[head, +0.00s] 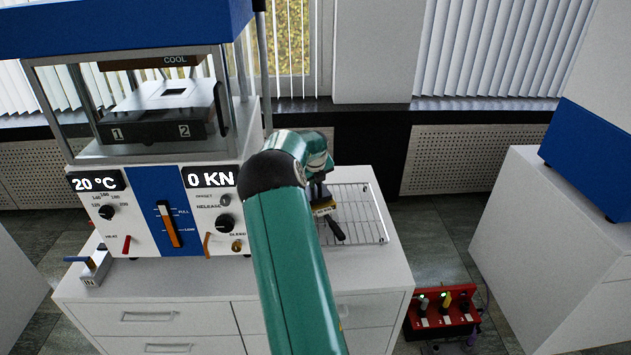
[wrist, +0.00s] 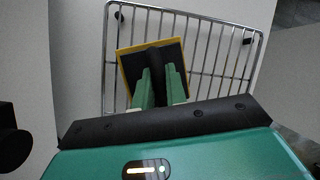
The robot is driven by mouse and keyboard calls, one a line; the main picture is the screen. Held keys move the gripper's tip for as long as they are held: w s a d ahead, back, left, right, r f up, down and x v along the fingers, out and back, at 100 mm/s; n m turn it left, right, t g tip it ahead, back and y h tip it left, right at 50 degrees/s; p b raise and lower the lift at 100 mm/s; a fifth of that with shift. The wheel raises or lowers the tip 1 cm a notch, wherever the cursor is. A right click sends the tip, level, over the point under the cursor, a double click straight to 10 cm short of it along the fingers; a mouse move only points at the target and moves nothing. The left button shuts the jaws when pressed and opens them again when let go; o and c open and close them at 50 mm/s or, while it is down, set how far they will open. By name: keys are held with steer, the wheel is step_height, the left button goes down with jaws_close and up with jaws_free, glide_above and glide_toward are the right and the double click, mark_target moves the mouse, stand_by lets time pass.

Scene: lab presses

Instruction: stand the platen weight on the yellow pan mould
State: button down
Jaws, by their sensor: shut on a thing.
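My gripper (wrist: 158,88) is shut on a dark upright part, which I take to be the platen weight (wrist: 153,56); the fingers hide much of it. Around it in the wrist view is a dark square face with a yellow edge, the yellow pan mould (wrist: 126,75), over the wire rack. In the head view my gripper (head: 319,190) points down over the rack. The yellow mould (head: 325,209) shows just below the fingers, with a black handle (head: 337,231) towards the front right. I cannot tell whether the weight touches the mould.
The wire rack (head: 366,212) lies on the white cabinet top, right of the press (head: 150,200). The press reads 20 °C and 0 KN, and its platens stand apart. A red control box (head: 440,312) is low at the right. Another white cabinet (head: 545,250) stands farther right.

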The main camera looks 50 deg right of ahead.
steer(key=shift+f, duration=0.3)
stand_by(0.5)
steer(key=c, duration=1.3)
jaws_free()
steer(key=shift+c, duration=0.2)
steer(key=shift+f, duration=0.25)
steer(key=v, duration=1.4)
steer(key=shift+a, duration=0.1)
